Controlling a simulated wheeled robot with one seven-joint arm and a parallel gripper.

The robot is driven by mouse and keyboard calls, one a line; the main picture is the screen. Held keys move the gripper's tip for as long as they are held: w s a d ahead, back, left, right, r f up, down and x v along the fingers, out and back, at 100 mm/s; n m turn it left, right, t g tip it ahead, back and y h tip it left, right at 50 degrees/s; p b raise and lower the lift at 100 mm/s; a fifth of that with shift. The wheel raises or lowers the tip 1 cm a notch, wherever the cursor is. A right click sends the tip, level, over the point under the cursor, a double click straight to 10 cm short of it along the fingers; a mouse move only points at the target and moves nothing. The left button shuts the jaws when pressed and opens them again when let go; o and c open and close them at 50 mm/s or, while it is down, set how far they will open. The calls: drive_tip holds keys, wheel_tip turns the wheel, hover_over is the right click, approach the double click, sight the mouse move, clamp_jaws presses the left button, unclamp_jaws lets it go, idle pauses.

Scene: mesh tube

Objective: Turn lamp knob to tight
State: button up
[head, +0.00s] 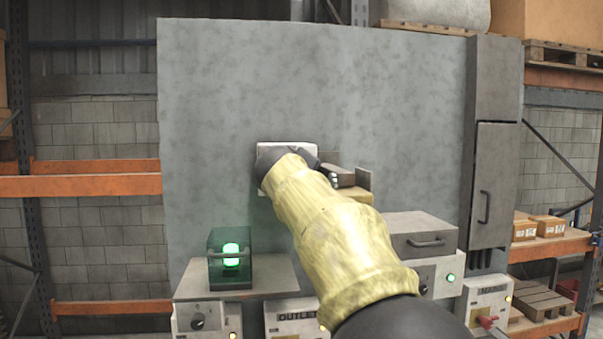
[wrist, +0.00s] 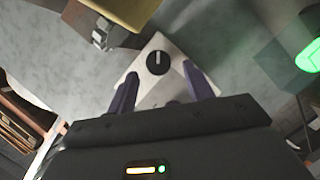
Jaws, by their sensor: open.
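In the wrist view a round black knob (wrist: 158,62) with a white pointer mark sits on a pale square plate (wrist: 148,88). My gripper (wrist: 159,72) is open, its two purple fingers apart on either side of the knob's line and pointing towards the plate. I cannot tell how far the fingertips are from the knob. A second dark round part (wrist: 172,103) shows low between the fingers, partly hidden. In the head view the plate's top edge (head: 287,148) shows on the grey wall panel, and my arm hides the knob. No label shows which knob belongs to the lamp.
A green lit lamp in a dark glass case (head: 230,258) stands at lower left. Below it is a box with another black knob (head: 198,321). A yellowish ledge (head: 361,192) juts out just right of my gripper. A grey lidded box (head: 413,236) stands further right.

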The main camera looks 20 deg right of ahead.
drive_tip(key=shift+x, duration=1.05)
drive_tip(key=shift+s, duration=0.2)
drive_tip(key=shift+c, duration=0.9)
drive_tip(key=c, duration=0.8)
drive_tip(key=shift+r+m+p, duration=0.15)
drive_tip(key=shift+m+p, duration=0.15)
drive_tip(key=shift+p, duration=0.1)
drive_tip(key=shift+d+r+m+y+p, duration=0.15)
drive_tip(key=shift+m+y+p, duration=0.45)
drive_tip(key=shift+m+y, duration=0.45)
drive_tip(key=shift+d+r+m+y+p, duration=0.15)
drive_tip(key=shift+m+y+p, duration=0.5)
drive_tip(key=shift+m, duration=0.7)
